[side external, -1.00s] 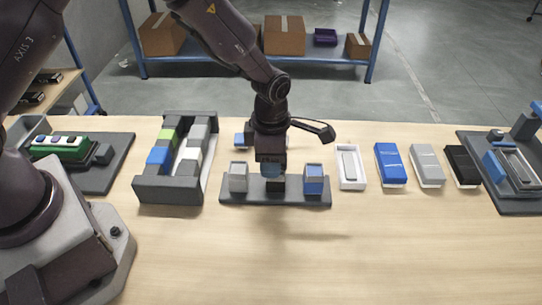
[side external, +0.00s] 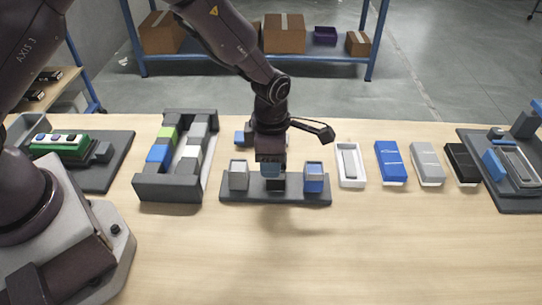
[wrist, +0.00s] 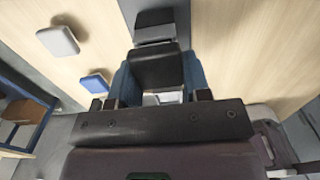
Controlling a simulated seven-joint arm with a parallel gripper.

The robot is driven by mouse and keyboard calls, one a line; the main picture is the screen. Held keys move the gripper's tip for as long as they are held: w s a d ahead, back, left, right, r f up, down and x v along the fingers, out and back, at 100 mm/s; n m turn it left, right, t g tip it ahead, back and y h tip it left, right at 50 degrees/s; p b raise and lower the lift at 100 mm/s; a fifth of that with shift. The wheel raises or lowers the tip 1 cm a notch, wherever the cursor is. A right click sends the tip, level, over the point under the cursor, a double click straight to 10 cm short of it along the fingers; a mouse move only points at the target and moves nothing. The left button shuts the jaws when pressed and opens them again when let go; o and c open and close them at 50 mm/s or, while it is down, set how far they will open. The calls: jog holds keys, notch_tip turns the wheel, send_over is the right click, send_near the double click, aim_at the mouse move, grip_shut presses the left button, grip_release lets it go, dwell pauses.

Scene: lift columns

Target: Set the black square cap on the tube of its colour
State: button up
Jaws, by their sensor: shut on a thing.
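My gripper (side external: 271,170) has blue fingertips and points down over the middle of a dark grey base (side external: 230,198). In the wrist view its fingers (wrist: 160,82) are shut on the black square cap (wrist: 158,68). A black part (side external: 275,184) shows just below the fingertips, between a grey tube (side external: 238,176) on the left and a blue tube (side external: 313,178) on the right. I cannot tell whether this is the cap or the black tube, nor whether the cap is seated or just above; the fingers hide the join.
A dark rack (side external: 170,195) with coloured blocks stands to the left. An open white box (side external: 351,180), a blue box (side external: 391,164), a grey box (side external: 427,165) and a black box (side external: 462,165) lie to the right. Blue items sit partly hidden behind my wrist. The front table is clear.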

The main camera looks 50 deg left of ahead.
jog(key=o, duration=1.5)
jog(key=shift+c, duration=0.2)
jog(key=shift+r, duration=3.75)
